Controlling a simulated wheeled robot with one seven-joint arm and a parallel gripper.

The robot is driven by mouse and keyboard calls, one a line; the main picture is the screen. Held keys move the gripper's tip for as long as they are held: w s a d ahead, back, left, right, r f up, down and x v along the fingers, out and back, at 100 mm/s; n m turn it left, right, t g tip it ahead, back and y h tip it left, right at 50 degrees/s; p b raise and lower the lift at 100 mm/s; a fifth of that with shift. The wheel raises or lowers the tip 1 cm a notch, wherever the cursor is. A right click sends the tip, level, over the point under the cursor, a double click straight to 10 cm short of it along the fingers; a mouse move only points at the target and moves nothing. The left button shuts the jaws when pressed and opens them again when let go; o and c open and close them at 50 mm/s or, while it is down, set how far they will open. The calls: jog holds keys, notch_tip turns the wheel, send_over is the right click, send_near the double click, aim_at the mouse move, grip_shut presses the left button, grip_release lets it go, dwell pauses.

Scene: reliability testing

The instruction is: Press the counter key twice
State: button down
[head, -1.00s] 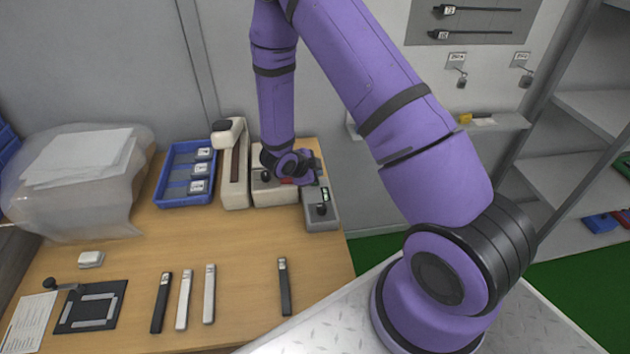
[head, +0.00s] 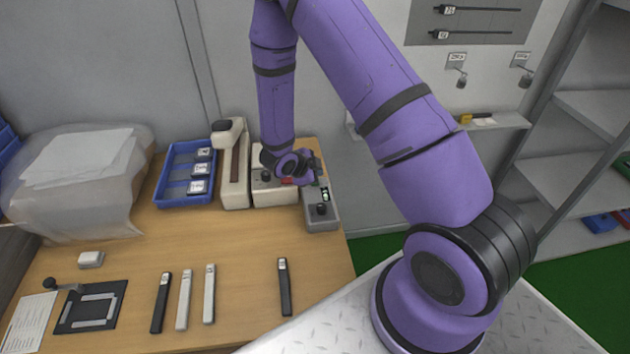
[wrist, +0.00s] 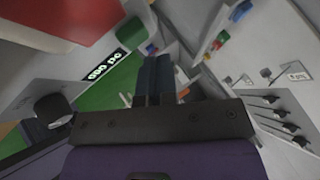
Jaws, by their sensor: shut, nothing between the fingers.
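The counter (head: 321,224) is a small grey box at the bench's right back corner. It has a lit display, a black knob (head: 321,209) and a green key at its far end. In the wrist view, the display (wrist: 104,66) appears upside down and seems to show zeros, the black knob (wrist: 52,110) is at left and the green key (wrist: 130,32) is near the top. My gripper (wrist: 154,62) is shut and empty, pointing past the counter's far end. In the head view my wrist largely hides the fingers. I see no clear contact with the key.
A cream device (head: 275,195) with a red part stands left of the counter. A taller cream device (head: 236,188) and a blue tray (head: 168,182) are farther left. Several bars lie on the front bench, which has clear wood between. Grey shelves (head: 590,155) stand at right.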

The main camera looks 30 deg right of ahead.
jog(key=shift+f, duration=0.15)
dwell(0.5)
jog(key=shift+f, duration=0.15)
jog(key=shift+s, duration=0.1)
jog(key=shift+s+f, duration=0.35)
jog(key=shift+f, duration=0.3)
dwell(1.2)
jog(key=shift+w+r, duration=0.1)
jog(key=shift+r, duration=0.2)
dwell(0.6)
jog(key=shift+w+r, duration=0.25)
jog(key=shift+r, duration=2.15)
